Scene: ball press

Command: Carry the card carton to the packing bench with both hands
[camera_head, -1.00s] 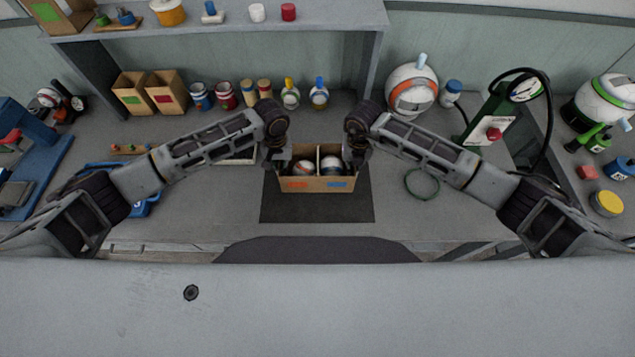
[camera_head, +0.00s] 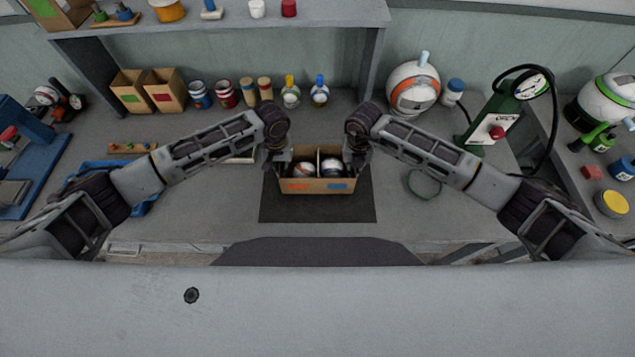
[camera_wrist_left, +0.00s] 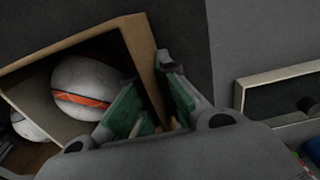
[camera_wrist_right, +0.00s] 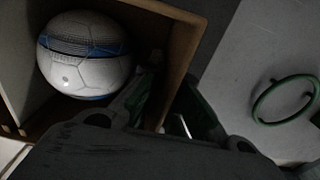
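The card carton (camera_head: 317,186) is an open brown box with a divider, a red mark and a blue mark on its front. It holds a ball with red (camera_head: 305,169) and a ball with blue (camera_head: 333,166), one per compartment. My left gripper (camera_head: 279,160) is shut on its left side wall, which shows between the green pads in the left wrist view (camera_wrist_left: 147,65). My right gripper (camera_head: 357,159) is shut on the right side wall, seen in the right wrist view (camera_wrist_right: 181,58). The carton looks level over a dark mat (camera_head: 317,211); I cannot tell whether it touches.
Bottles, cans and cartons (camera_head: 165,91) stand along the back under a shelf (camera_head: 220,25). A green gauge device (camera_head: 500,115) stands right. The mat's front is clear.

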